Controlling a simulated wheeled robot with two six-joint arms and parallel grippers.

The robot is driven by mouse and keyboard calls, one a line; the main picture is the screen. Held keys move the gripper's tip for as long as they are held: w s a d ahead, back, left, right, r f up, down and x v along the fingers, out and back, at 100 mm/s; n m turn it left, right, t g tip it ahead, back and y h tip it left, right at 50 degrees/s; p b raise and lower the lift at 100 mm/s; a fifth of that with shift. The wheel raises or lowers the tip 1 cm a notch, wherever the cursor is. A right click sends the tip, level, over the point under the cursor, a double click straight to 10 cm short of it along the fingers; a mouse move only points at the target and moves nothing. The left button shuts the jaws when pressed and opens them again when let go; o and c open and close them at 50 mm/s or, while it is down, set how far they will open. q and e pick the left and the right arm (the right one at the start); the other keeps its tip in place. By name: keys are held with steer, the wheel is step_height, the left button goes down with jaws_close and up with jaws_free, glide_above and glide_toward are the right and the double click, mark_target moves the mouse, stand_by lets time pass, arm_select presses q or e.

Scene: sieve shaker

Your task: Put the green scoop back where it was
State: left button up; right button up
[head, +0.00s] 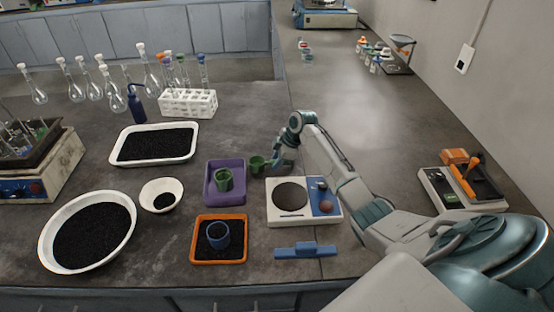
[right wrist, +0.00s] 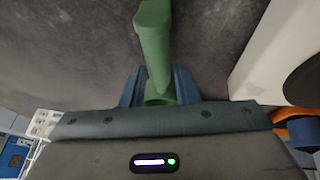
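The green scoop (head: 257,163) is just right of the purple tray (head: 211,196), at my right gripper (head: 278,160). In the right wrist view the green scoop (right wrist: 155,40) runs up from between the blue fingers of my right gripper (right wrist: 160,88), which close on it from both sides. I cannot tell in the head view whether the scoop touches the table. A green cup (head: 224,180) stands in the purple tray. My left gripper is not in view.
A white scale (head: 328,212) with a round dark plate stands just right of the scoop. An orange tray (head: 198,259) holding a blue cup (head: 218,236) is in front. A white bowl (head: 175,185) and a white tray of black grains (head: 118,161) are left. A blue tool (head: 305,250) lies at the front.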

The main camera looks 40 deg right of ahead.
steer(key=shift+o, duration=1.1)
steer(key=shift+r, duration=0.25)
steer(key=b+v, duration=0.3)
steer(key=v, duration=0.9)
steer(key=shift+f, duration=0.1)
